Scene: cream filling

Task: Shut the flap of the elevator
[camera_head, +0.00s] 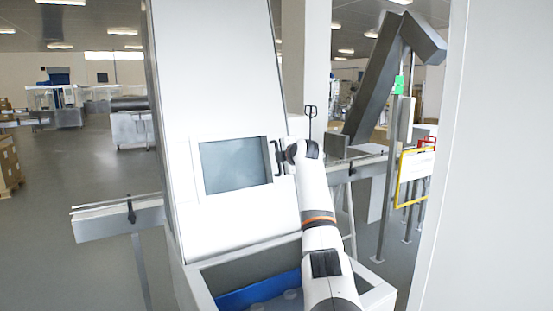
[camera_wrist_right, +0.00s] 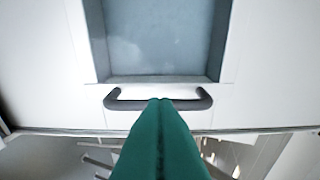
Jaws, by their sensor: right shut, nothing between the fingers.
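The elevator (camera_head: 222,80) is a tall, sloping white housing in the head view. Its flap has a greyish window (camera_head: 235,165), also seen at the top of the right wrist view (camera_wrist_right: 160,38). A dark bar handle (camera_wrist_right: 125,101) is beside the window. I cannot tell from these views whether the flap is fully flush. My right gripper (camera_wrist_right: 160,102) is shut and empty, with its green fingertips overlapping the middle of the handle in the wrist view. Whether they touch it is unclear. My left gripper is not in view.
An open hopper with a blue inside (camera_head: 258,291) lies below the sloping housing. A conveyor rail (camera_head: 118,217) runs out on the left. A grey inclined conveyor (camera_head: 376,80) and a yellow-framed sign (camera_head: 415,177) stand to the right. A white panel fills the right edge.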

